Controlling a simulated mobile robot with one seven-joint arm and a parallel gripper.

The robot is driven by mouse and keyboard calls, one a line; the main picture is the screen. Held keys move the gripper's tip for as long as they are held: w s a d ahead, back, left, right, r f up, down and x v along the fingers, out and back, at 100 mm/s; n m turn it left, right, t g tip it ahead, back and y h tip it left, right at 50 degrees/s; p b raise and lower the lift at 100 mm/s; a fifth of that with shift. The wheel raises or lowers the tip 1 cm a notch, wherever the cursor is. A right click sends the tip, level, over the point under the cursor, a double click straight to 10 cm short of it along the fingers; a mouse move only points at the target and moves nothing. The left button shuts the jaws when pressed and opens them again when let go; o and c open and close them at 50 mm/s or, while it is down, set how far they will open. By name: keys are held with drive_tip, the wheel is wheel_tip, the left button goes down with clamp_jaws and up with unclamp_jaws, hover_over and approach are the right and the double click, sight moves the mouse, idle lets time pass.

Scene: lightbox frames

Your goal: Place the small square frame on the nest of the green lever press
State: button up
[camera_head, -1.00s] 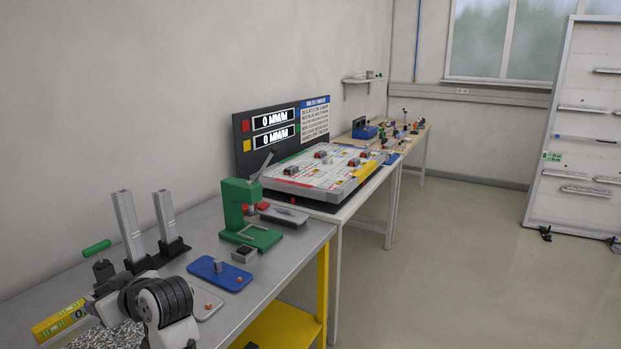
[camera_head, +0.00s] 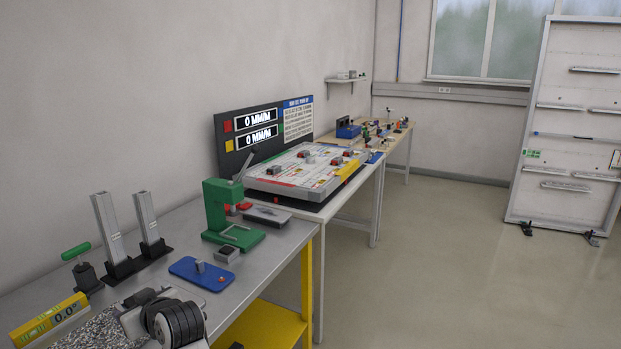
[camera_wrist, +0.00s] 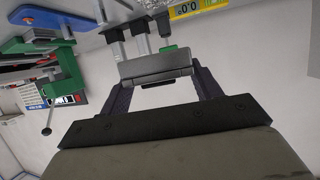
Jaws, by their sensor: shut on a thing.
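The green lever press (camera_head: 215,208) stands on the grey bench with its dark lever tilted up. Its green base (camera_head: 243,238) carries a pale angled piece under the head, with no frame visible on it. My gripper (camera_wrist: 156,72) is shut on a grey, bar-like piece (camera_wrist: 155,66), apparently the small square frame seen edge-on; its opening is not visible. The press also shows at the left of the wrist view (camera_wrist: 68,75), apart from the held piece. In the head view my arm is at the bottom, and I cannot make out the fingertips or held piece.
A blue plate (camera_head: 190,271) and a small grey block (camera_head: 227,252) lie in front of the press. Two upright metal posts (camera_head: 107,228), a green-handled tool (camera_head: 76,251) and a yellow level (camera_head: 50,318) stand left. A grey tray (camera_head: 268,216) is right of the press.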

drive_tip(key=w+d+f+m+t+h, duration=0.2)
drive_tip(key=w+d+f+m+h, duration=0.15)
drive_tip(key=d+f, duration=0.65)
drive_tip(key=w+d+f+m+t+h, duration=0.3)
drive_tip(key=w+d+f, duration=0.2)
drive_tip(key=d+f, duration=0.5)
drive_tip(key=s+d+f+m+h, duration=0.2)
drive_tip(key=s+d+f, duration=0.2)
drive_tip(key=d+f, duration=0.45)
drive_tip(key=s+d+f+m+h, duration=0.3)
drive_tip(key=s+d+f, duration=0.3)
drive_tip(key=d, duration=0.4)
wheel_tip(320, 180, down, 11)
drive_tip(key=w+t+b, duration=0.1)
drive_tip(key=b, duration=0.8)
drive_tip(key=shift+d+r, duration=0.15)
drive_tip(key=shift+d, duration=0.15)
drive_tip(key=shift+w+a+n+y, duration=0.1)
drive_tip(key=shift+n+y, duration=0.15)
